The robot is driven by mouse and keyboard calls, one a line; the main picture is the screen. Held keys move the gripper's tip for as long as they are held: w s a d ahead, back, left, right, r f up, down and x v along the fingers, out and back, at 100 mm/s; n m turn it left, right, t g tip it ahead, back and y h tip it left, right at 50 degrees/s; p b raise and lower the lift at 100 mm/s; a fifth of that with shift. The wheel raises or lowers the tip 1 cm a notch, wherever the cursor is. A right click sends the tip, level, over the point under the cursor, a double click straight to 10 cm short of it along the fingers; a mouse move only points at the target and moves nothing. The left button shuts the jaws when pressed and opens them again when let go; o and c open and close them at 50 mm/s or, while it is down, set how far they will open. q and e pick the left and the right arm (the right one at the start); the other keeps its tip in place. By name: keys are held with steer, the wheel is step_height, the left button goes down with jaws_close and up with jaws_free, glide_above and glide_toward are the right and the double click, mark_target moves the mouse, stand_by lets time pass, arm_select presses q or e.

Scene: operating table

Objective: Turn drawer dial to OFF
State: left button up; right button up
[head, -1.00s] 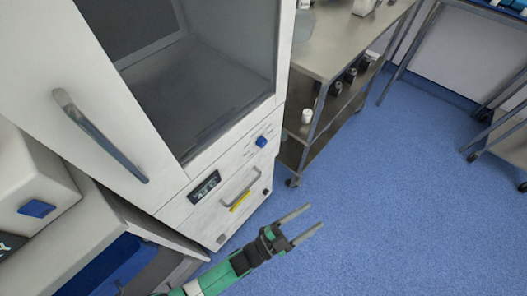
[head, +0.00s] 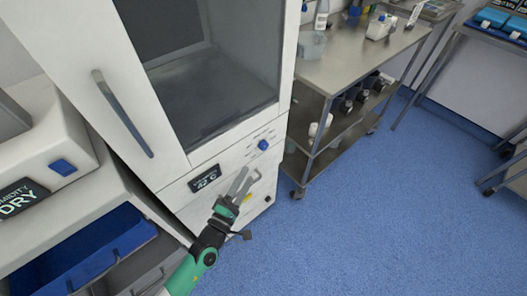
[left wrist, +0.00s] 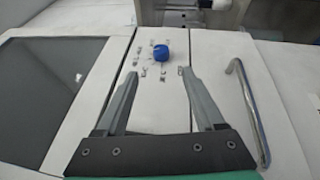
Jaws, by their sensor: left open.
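The drawer dial is a blue knob (head: 263,145) on the white cabinet's lower front panel, with small markings around it. In the left wrist view the dial (left wrist: 161,53) lies ahead of and between my fingertips, apart from them. The markings are too small to read. My left gripper (head: 244,177) is open and empty, below and left of the dial in the head view. It also shows in the left wrist view (left wrist: 159,75). It partly hides the drawer's metal handle, which shows clearly in the left wrist view (left wrist: 246,110). My right gripper is not in view.
A small display (head: 204,179) sits left of the dial. The cabinet's glass door has a long handle (head: 122,113). A metal cart (head: 345,68) with bottles stands close to the right. Open blue floor (head: 370,220) lies at the lower right.

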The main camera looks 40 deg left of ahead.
mark_target(263, 150)
arm_select(q)
steer(key=b+x, duration=0.2)
steer(key=x, duration=0.8)
steer(key=shift+w+f, duration=0.1)
steer(key=shift+w, duration=0.8)
steer(key=shift+a, duration=0.1)
jaws_close()
